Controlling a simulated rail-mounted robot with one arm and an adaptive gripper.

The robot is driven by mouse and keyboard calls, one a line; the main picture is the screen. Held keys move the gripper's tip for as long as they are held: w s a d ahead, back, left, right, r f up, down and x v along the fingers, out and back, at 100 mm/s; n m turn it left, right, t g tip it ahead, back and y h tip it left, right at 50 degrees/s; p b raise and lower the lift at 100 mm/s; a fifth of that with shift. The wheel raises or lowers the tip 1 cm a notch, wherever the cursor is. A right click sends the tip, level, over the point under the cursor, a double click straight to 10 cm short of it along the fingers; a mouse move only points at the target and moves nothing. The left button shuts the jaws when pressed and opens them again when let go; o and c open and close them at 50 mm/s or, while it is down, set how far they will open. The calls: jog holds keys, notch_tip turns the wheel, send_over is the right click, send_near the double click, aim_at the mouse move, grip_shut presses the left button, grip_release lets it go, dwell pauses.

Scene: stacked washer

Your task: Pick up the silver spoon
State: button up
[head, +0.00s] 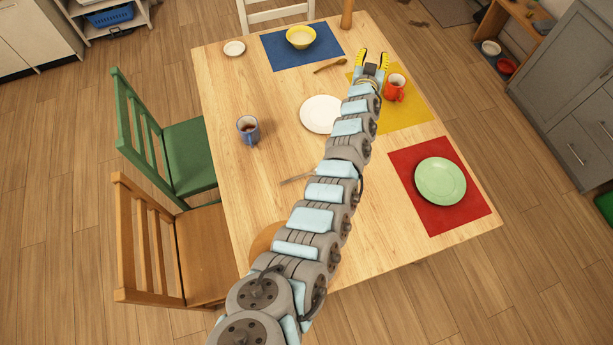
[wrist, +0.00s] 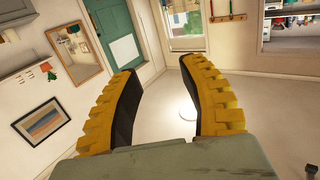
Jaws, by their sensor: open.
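No spoon that is clearly silver shows. A thin greyish utensil (head: 294,181) lies on the table beside the middle of my arm, which hides part of it; I cannot tell whether it is a spoon. A brown, wooden-looking spoon (head: 330,66) lies below the blue placemat, left of my gripper. My gripper (head: 372,54) is above the far right part of the table, yellow fingers apart and nothing between them. In the wrist view my gripper (wrist: 158,68) is open and faces the room, with no table or spoon in sight.
A red mug (head: 394,90) stands on the yellow placemat (head: 408,117) close to my gripper. A white plate (head: 318,114) is left of my arm. A blue mug (head: 248,130), yellow bowl (head: 300,37) and green plate (head: 440,181) also stand on the table (head: 230,85). Chairs stand at left.

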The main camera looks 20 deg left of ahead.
jog(key=w+d+m+g+h+b, duration=0.1)
jog(key=w+m+g+h, duration=0.1)
jog(key=m+g+b, duration=0.9)
jog(key=g, duration=0.6)
send_over(297, 177)
jog(key=shift+y, duration=0.4)
notch_tip(297, 177, down, 28)
jog(key=shift+w+f, duration=0.15)
jog(key=shift+s+d+f, duration=0.1)
jog(key=shift+s+f, duration=0.05)
jog(key=shift+f, duration=0.65)
jog(key=shift+s+f, duration=0.1)
jog(key=shift+f, duration=1.7)
